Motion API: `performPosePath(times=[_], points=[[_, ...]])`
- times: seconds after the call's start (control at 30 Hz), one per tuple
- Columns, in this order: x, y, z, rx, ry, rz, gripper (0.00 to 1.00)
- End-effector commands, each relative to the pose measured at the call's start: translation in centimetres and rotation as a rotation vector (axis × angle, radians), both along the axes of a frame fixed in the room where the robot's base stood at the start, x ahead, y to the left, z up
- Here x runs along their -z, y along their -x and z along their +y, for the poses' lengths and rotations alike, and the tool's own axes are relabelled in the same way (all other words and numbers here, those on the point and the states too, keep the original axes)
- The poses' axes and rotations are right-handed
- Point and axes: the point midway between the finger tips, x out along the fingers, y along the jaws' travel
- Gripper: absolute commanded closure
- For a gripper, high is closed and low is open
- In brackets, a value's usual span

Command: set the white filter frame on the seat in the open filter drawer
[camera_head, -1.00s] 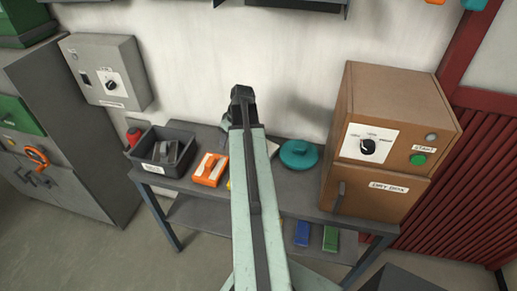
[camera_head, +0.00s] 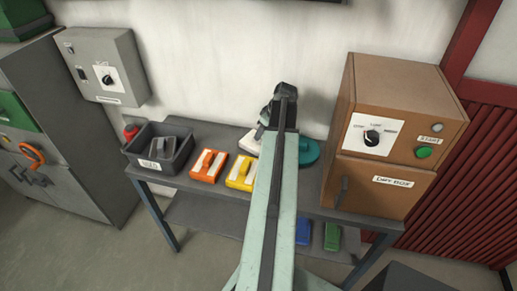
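A white block (camera_head: 249,143), which looks like the white filter frame, lies on the grey table (camera_head: 205,133) behind the yellow block. It is partly hidden by my arm. My gripper (camera_head: 272,112) is above the back of the table, just right of and above the white block in the picture. Its fingers are mostly hidden behind the end of my arm, so I cannot tell whether they are open or whether they touch the block. I cannot make out an open filter drawer or its seat in this view.
An orange block (camera_head: 207,167) and a yellow block (camera_head: 240,173) lie left of my arm. A dark bin (camera_head: 157,168) stands at the table's left end. A teal round object (camera_head: 309,152) and the brown dry box (camera_head: 402,95) stand to the right. Blue and green blocks are on the lower shelf.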

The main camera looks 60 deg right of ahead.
Motion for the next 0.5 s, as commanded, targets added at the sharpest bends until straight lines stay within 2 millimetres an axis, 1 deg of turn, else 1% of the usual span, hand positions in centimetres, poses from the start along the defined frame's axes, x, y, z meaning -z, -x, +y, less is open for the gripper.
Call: performPosePath(times=[0.03,0.13,0.2,0.4,0.43,0.47,0.5], points=[[1.8,-0.3,-0.2,-0.001,0.0,0.0,0.49],[3.3,-0.9,-0.3,-0.001,0.0,0.0,0.49],[3.6,-1.2,-0.3,-0.001,0.0,0.0,0.49],[3.2,-1.2,-0.2,-0.001,0.0,0.0,0.49],[3.2,-1.2,-0.2,-0.001,0.0,0.0,0.55],[3.2,-1.2,-0.2,-0.001,0.0,0.0,0.63],[3.2,-1.3,-0.2,-0.001,0.0,0.0,0.74]])
